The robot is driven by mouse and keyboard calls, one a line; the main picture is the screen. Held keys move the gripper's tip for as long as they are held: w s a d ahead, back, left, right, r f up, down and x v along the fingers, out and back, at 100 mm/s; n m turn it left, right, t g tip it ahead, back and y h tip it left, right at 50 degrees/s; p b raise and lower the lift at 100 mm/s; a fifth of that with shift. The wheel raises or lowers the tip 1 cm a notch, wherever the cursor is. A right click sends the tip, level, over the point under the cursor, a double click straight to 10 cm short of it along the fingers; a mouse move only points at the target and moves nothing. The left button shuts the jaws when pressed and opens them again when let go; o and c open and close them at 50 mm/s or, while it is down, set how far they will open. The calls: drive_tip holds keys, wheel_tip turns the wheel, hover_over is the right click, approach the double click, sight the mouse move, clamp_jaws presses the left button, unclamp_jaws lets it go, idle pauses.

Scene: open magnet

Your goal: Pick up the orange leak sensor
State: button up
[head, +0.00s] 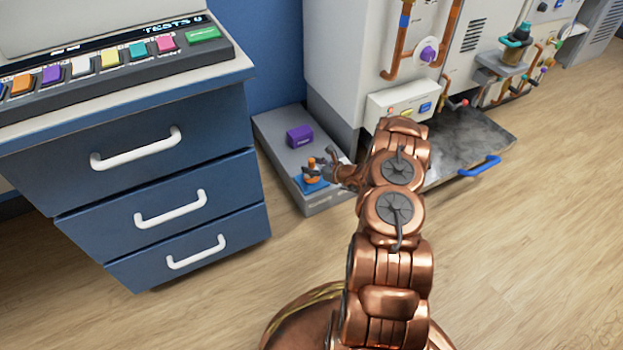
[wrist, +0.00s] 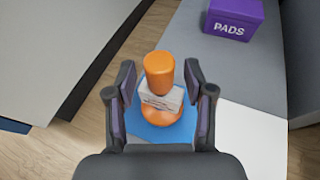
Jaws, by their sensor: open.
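The orange leak sensor (head: 311,165) stands on a blue patch of a low grey platform, between the drawer cabinet and the white machine. In the wrist view the sensor (wrist: 160,72) has a rounded orange top, a pale label band around its middle and a wider orange base. My gripper (wrist: 160,88) is open, with one finger on each side of the sensor and a visible gap on both sides. In the head view my gripper (head: 330,170) is small and beside the sensor.
A purple box marked PADS (wrist: 232,18) sits behind the sensor on the grey platform (head: 275,130). The blue drawer cabinet (head: 165,205) stands close on the left. The white machine (head: 350,50) and a dark tray with a blue handle (head: 480,166) are on the right.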

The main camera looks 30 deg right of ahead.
drive_tip(key=shift+w, duration=0.2)
clamp_jaws()
idle(0.4)
idle(0.3)
